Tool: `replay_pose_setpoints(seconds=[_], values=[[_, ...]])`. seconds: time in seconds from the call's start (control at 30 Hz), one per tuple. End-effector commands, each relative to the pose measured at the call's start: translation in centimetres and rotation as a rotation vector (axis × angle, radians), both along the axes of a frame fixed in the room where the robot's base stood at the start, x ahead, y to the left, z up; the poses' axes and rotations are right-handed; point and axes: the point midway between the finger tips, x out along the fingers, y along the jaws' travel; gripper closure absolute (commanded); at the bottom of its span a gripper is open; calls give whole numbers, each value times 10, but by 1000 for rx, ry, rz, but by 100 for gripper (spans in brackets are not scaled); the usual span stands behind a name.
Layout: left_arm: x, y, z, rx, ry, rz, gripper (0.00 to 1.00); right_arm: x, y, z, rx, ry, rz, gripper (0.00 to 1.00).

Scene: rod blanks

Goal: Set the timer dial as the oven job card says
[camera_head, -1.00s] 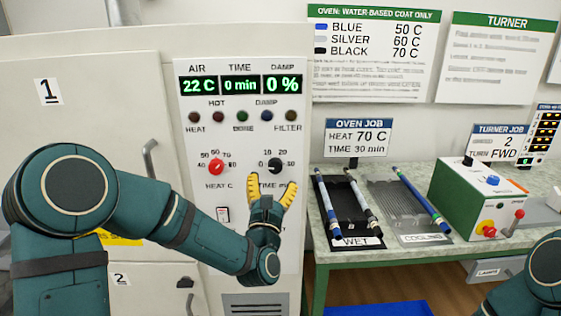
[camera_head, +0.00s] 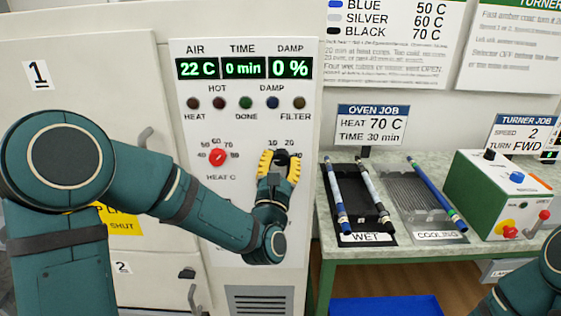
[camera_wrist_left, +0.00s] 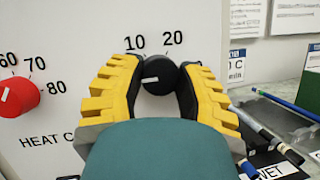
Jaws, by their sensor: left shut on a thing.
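The black timer dial (camera_head: 281,157) is on the oven's control panel under the 10 and 20 marks. In the left wrist view the dial (camera_wrist_left: 160,75) has its white pointer line facing left. My left gripper (camera_head: 280,160) is shut on the dial, one yellow finger on each side. Much of the dial's scale is hidden behind the fingers. The time display (camera_head: 243,68) reads 0 min. The oven job card (camera_head: 372,125) reads HEAT 70 C, TIME 30 min. My right gripper is out of view; only part of that arm shows at the lower right.
The red heat dial (camera_head: 217,157) is close to the left of my gripper. A bench on the right holds a black WET rack (camera_head: 357,197) with rods, a COOLING rack (camera_head: 412,195) with a blue rod, and a green turner (camera_head: 490,190).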

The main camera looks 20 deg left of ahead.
Motion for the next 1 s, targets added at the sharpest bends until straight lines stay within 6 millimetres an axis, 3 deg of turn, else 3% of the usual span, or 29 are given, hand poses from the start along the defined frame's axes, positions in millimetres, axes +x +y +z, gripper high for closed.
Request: replay_pose_setpoints(seconds=[0.47,1.0], values=[[0,1,1,66,17,2,100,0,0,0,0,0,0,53],[0,3,3,499,141,4,100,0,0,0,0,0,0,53]])
